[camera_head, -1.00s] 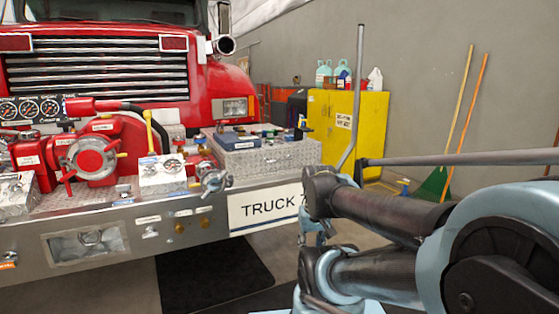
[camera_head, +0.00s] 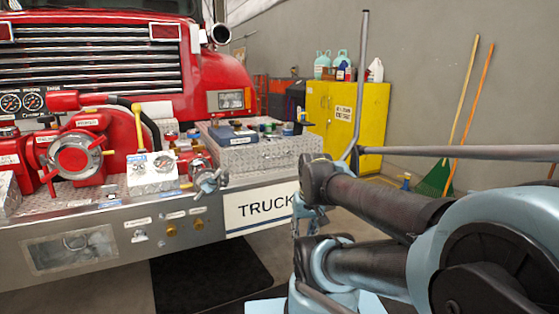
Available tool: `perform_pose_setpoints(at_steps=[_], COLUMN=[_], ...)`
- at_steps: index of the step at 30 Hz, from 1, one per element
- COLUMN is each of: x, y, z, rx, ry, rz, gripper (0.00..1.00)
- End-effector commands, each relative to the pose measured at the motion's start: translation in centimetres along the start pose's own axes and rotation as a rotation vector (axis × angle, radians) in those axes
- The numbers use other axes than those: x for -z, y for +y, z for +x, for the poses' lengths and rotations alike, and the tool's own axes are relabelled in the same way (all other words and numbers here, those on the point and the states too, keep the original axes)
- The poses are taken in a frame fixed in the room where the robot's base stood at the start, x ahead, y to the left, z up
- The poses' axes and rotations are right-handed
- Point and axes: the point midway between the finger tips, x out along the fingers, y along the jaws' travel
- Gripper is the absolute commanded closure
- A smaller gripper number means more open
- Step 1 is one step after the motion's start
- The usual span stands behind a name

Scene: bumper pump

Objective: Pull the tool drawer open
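The tool drawer appears to be the diamond-plate metal box (camera_head: 265,155) on the right end of the truck's bumper, with small tools and items on its top. Its front carries a small label and looks closed. My arm reaches in from the right, below and right of the box. My gripper (camera_head: 308,220) shows only in part in front of the bumper's right end, beside the TRUCK sign (camera_head: 262,208). It is apart from the box as far as I can see. Its fingers are mostly hidden by my arm, so their opening cannot be told.
A red pump (camera_head: 78,155) with valves and gauges sits left on the bumper. A slanted grey pole (camera_head: 360,85) and a horizontal rail (camera_head: 460,152) stand right of the box. A yellow cabinet (camera_head: 372,110) and brooms are behind. A dark mat (camera_head: 205,280) lies on the floor.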

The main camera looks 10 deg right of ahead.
Motion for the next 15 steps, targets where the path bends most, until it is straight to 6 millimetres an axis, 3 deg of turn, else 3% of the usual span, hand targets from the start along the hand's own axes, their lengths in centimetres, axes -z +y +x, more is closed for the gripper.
perform_pose_setpoints(at_steps=[9,15], x=[9.0,15.3], y=[-3.6,-4.8], z=[-0.5,-1.0], rx=[0.216,0.359], ry=[0.145,0.244], rz=[0.190,0.331], gripper=[0.69,0.69])
